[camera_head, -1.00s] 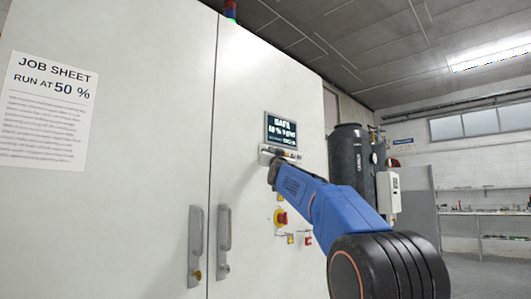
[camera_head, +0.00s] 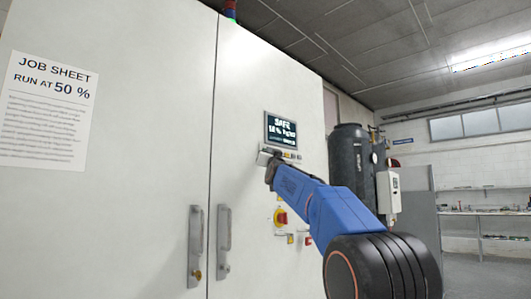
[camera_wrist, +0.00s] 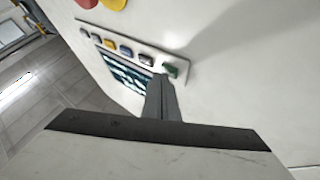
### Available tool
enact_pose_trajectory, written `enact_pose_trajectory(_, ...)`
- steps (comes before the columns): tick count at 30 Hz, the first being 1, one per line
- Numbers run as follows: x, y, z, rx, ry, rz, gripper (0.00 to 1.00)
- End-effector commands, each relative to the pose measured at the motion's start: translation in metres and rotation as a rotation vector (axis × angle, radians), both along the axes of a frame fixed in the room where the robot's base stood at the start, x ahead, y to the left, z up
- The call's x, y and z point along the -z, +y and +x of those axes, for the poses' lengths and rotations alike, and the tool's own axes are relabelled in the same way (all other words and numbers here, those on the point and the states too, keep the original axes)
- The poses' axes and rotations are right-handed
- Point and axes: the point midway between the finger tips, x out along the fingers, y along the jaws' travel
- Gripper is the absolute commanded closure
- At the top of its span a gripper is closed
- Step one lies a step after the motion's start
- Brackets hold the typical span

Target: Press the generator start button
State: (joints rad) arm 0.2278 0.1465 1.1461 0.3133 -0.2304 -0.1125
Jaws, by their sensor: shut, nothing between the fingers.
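A button strip (camera_wrist: 125,48) with several small coloured buttons runs beside the display in the wrist view. A green button (camera_wrist: 171,70) sits at its right end; which button is the generator start is not readable. The dark display (camera_head: 280,131) on the white cabinet shows a top line that looks like "SAFE". My gripper (camera_wrist: 160,80) is shut and empty, its fingertips close to the green button; I cannot tell whether they touch it. In the head view my gripper (camera_head: 267,160) is at the left end of the strip, partly hiding it.
A red and yellow knob (camera_head: 281,217) is lower on the cabinet. Two door handles (camera_head: 195,246) are to the left. A job sheet (camera_head: 48,110) on the cabinet reads "RUN AT 50 %". A dark tank (camera_head: 350,158) stands to the right behind my arm.

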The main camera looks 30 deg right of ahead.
Motion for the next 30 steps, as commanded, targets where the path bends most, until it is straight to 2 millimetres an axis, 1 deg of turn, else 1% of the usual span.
enact_pose_trajectory(21, 0.0002, 0.0016, 0.0043, 0.000, 0.000, 0.000, 1.00)
enact_pose_trajectory(26, 0.0002, 0.0006, 0.0016, 0.000, 0.000, 0.000, 1.00)
enact_pose_trajectory(30, 0.0001, -0.0013, -0.0044, 0.000, 0.000, 0.000, 1.00)
